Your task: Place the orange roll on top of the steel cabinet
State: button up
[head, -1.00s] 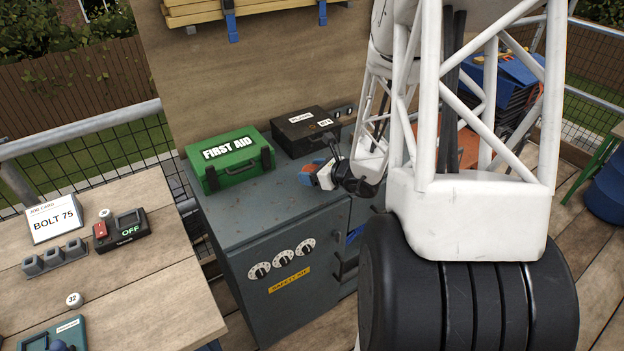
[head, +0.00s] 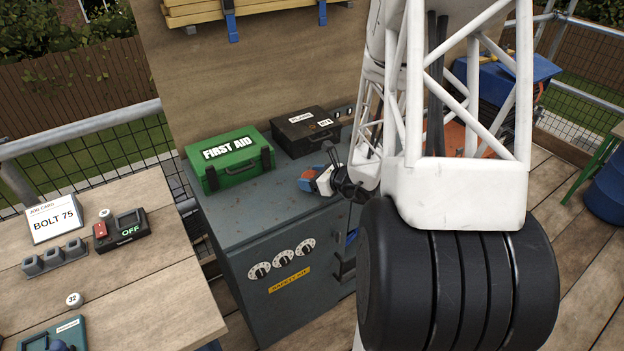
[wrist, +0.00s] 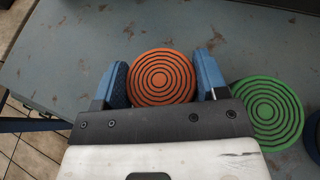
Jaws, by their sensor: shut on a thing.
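The steel cabinet (head: 250,222) is a worn grey-blue unit with dials and a yellow label on its front. My gripper (head: 306,184) is over the right part of its top. In the wrist view my gripper (wrist: 161,82) is shut on the orange roll (wrist: 161,77), whose ringed round end faces the camera between the blue fingers. In the head view only a small patch of orange shows at the fingers. Whether the roll touches the cabinet top is unclear. My arm hides the cabinet's right end.
A green first aid box (head: 231,160) and a black case (head: 306,130) stand at the back of the cabinet top. A green ringed roll (wrist: 266,114) is right of my gripper in the wrist view. The cabinet top's front left is clear.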

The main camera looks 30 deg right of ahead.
jog(key=shift+f, duration=0.25)
jog(key=o, duration=0.7)
jog(key=shift+f, duration=0.1)
jog(key=shift+r+v, duration=0.2)
jog(key=shift+v, duration=5.8)
jog(key=shift+a, duration=0.1)
